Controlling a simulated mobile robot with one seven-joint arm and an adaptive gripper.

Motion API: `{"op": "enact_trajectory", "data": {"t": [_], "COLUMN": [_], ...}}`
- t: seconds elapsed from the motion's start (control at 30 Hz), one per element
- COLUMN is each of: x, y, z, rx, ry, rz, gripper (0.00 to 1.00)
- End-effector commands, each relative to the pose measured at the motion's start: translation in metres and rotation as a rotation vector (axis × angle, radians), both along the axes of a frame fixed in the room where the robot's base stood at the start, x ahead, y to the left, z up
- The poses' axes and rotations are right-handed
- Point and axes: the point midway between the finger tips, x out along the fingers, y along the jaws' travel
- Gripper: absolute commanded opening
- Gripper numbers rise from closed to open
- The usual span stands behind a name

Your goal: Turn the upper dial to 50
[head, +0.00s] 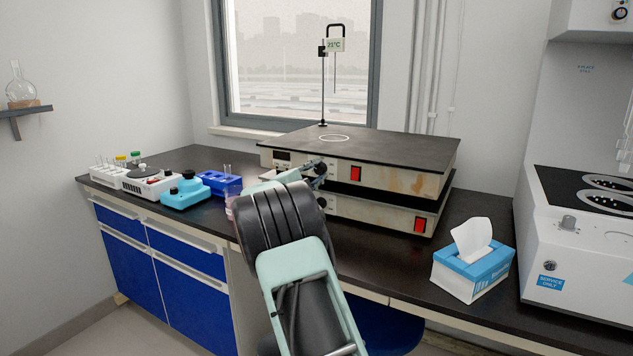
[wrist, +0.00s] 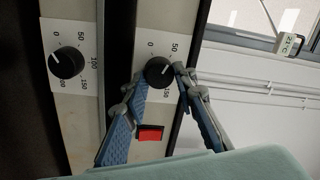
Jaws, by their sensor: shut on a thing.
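The upper dial (wrist: 158,71) is a round black knob on a pale scale plate, on the upper of two stacked hotplate units. In the wrist view, turned sideways, the upper unit is on the right. My gripper (wrist: 158,75) is shut on this dial, one blue-padded finger on each side. A pale mark on the knob seems to point up and right; its exact reading is unclear. The 0, 50 and 150 labels show, and the right finger hides part of the scale. In the head view my gripper (head: 319,172) is at the upper unit's front, mostly behind my wrist.
The lower dial (wrist: 66,62) is left of my gripper in the wrist view. A red switch (wrist: 150,133) lies close to the left finger. A tissue box (head: 473,268) stands to the right; blue lab devices (head: 185,193) stand to the left.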

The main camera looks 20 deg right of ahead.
Motion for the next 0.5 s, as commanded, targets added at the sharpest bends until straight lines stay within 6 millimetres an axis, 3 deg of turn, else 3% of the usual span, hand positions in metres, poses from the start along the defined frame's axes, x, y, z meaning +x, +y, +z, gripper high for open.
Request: {"op": "enact_trajectory", "data": {"t": [0.5], "x": [-0.0001], "y": [0.0003], "z": [-0.0016], "rx": [0.071], "ry": [-0.087], "rz": [-0.001], "gripper": [0.01]}}
